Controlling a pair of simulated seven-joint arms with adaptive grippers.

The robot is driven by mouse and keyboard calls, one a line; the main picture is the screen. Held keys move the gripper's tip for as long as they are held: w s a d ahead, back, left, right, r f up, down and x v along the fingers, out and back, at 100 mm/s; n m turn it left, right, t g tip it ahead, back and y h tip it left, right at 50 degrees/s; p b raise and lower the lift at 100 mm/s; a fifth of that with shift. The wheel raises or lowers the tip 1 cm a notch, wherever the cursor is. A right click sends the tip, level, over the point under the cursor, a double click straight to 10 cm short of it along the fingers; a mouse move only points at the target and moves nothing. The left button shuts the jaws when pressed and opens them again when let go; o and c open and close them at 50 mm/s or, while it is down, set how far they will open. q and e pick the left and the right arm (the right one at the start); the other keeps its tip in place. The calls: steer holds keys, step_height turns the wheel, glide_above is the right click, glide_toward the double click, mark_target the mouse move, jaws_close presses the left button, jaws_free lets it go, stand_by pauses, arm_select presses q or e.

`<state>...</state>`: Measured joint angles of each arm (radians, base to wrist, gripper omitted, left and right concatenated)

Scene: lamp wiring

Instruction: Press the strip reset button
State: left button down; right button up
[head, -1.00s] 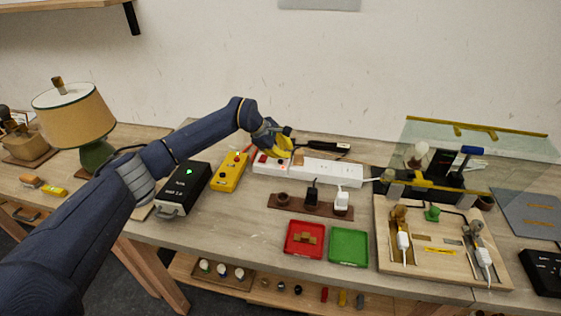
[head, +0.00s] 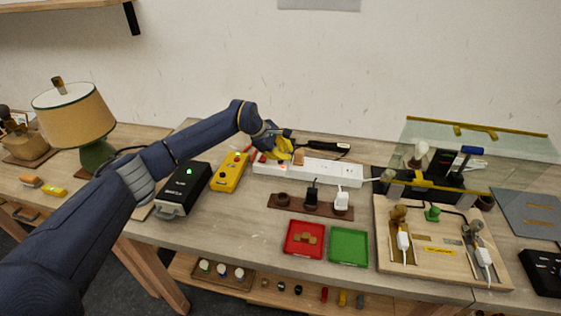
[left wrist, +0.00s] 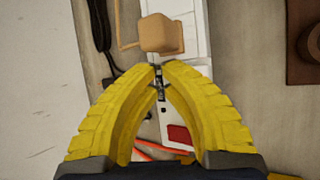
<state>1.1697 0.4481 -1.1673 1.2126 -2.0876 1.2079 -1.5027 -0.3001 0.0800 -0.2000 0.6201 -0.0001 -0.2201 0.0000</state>
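The white power strip (head: 335,171) lies along the back of the table, and its left part is partly covered by my left gripper (head: 287,156). In the left wrist view the strip (left wrist: 192,28) runs under my left gripper (left wrist: 160,68), whose yellow fingertips meet over it with nothing held between them. A red switch (left wrist: 180,136) shows beside the right finger. Small dark details on the strip show between the fingers; I cannot tell which is the reset button. A tan plug block (left wrist: 160,35) sits on the strip just beyond the fingertips. Whether the fingertips touch the strip is unclear. My right gripper is out of view.
A yellow box (head: 229,174) with a red button and a black box (head: 182,189) stand left of the strip. A brown plug rack (head: 283,200), a red tray (head: 304,252) and a green tray (head: 349,260) lie in front. A black cable (left wrist: 98,35) runs beside the strip.

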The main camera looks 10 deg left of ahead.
arm_select(q)
steer(key=shift+f, duration=0.4)
stand_by(0.4)
steer(key=shift+r, duration=0.85)
steer(key=shift+r, duration=0.1)
steer(key=shift+r, duration=2.4)
